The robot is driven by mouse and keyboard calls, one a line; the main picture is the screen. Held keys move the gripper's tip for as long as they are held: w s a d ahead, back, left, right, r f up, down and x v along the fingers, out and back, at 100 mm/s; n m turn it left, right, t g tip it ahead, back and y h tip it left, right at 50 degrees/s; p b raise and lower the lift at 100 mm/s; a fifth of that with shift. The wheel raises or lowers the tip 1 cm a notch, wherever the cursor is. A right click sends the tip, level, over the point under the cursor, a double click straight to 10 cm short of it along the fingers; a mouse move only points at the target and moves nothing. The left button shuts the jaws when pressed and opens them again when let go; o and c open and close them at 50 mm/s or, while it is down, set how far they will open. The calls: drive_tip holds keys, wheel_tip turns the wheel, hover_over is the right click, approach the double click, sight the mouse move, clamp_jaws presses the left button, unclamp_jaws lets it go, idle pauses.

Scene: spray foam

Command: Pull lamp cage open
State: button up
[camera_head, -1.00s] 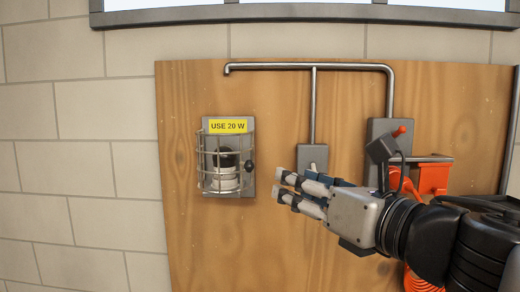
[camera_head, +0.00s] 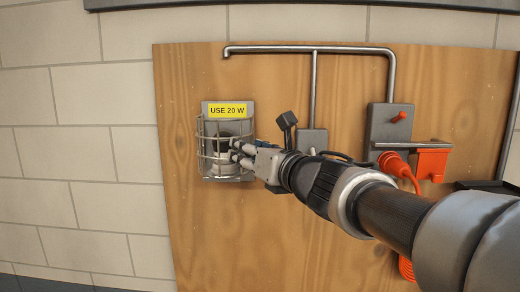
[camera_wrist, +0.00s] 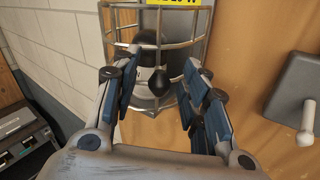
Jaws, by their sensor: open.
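The lamp cage (camera_head: 209,150) is a wire guard on a grey plate under a yellow "USE 20 W" label (camera_head: 227,111), fixed to the wooden board. It appears shut over the lamp fitting. My gripper (camera_head: 236,153) is at the cage's right side, its fingertips overlapping the wires in the head view. In the wrist view the cage (camera_wrist: 182,44) is straight ahead. A round black knob (camera_wrist: 158,80) on the cage lies between my open fingers (camera_wrist: 157,92). The fingers do not visibly close on it; exact contact is unclear. In the head view my gripper hides the knob.
A grey switch box (camera_head: 312,140) is right of the cage, partly behind my arm. Further right are a larger box with a red lever (camera_head: 398,117) and an orange plug with cable (camera_head: 394,163). Pipes (camera_head: 315,90) run above. The wall left of the board is bare.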

drive_tip(key=shift+w+a, duration=0.1)
clamp_jaws()
idle(0.6)
